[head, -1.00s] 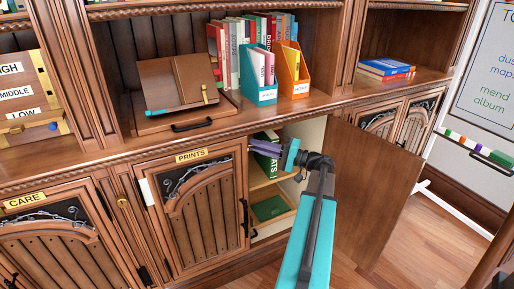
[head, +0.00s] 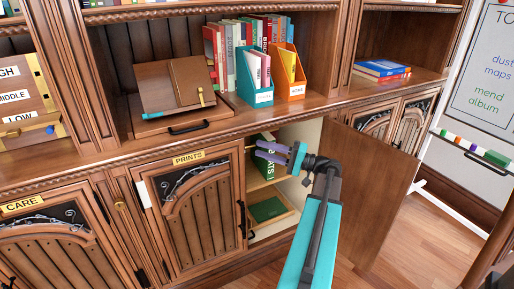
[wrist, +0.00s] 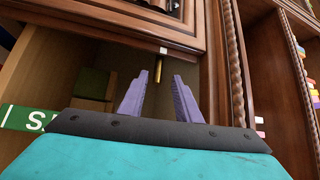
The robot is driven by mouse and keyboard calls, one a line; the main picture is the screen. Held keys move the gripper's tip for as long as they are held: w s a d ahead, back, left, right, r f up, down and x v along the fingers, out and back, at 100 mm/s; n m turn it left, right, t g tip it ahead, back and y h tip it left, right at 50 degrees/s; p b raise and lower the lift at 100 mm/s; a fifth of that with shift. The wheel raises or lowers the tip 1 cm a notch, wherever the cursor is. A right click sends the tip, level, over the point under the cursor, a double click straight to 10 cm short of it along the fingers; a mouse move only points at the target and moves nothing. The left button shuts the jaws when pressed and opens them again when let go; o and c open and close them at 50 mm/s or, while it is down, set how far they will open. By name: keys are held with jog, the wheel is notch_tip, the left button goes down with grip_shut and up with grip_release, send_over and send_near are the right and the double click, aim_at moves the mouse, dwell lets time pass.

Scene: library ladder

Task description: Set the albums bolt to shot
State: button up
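A slim brass rod (wrist: 158,69), which looks like the bolt, stands upright in the wrist view near the inner edge of the closed door beside the open cupboard. It shows between my fingertips and beyond them; I cannot tell if it is shot or drawn. A small white piece (wrist: 163,50) sits just above it. My gripper (wrist: 161,75) is open and empty, its purple fingers apart. In the head view my gripper (head: 257,149) is at the cupboard opening, beside the PRINTS door (head: 203,210). The bolt is not discernible there.
The open cupboard door (head: 372,195) stands to the right of my arm. Green books (head: 268,208) lie inside the cupboard. Above, the counter carries a teal file box (head: 257,95), an orange one (head: 291,90) and a wooden book stand (head: 178,85).

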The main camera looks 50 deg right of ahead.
jog(key=p+v, duration=0.1)
jog(key=v, duration=0.9)
jog(key=shift+w, duration=0.1)
